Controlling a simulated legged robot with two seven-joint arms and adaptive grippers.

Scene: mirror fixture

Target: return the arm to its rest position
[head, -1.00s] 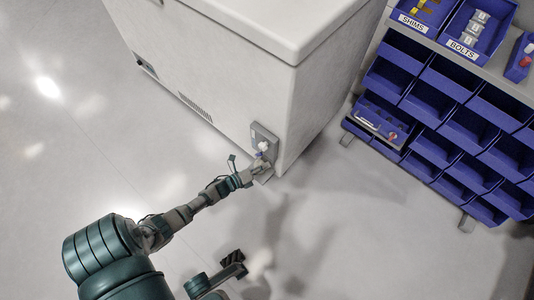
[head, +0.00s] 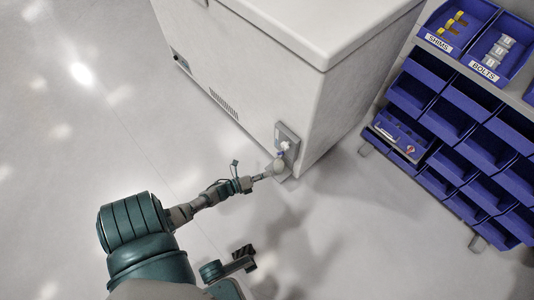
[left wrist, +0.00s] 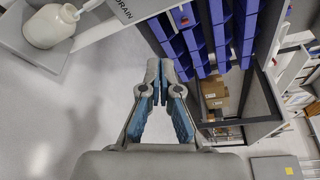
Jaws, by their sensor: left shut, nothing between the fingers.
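My left arm reaches from the lower left toward the white chest-like cabinet (head: 265,95). My left gripper (head: 268,172) is by the cabinet's lower front corner, just below and left of a grey plate with a small white fitting (head: 286,146). In the left wrist view my left gripper (left wrist: 161,82) is shut with nothing between its fingertips. A rounded white fitting (left wrist: 50,27) on a grey plate shows at that view's upper left, apart from the fingers, beside a label reading DRAIN (left wrist: 124,8). My right gripper cannot be made out.
A rack of blue bins (head: 460,120) stands right of the cabinet, with bins labelled SHIMS and BOLTS on top. Open grey floor (head: 60,170) lies left and in front. The left wrist view shows shelving with cardboard boxes (left wrist: 214,95).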

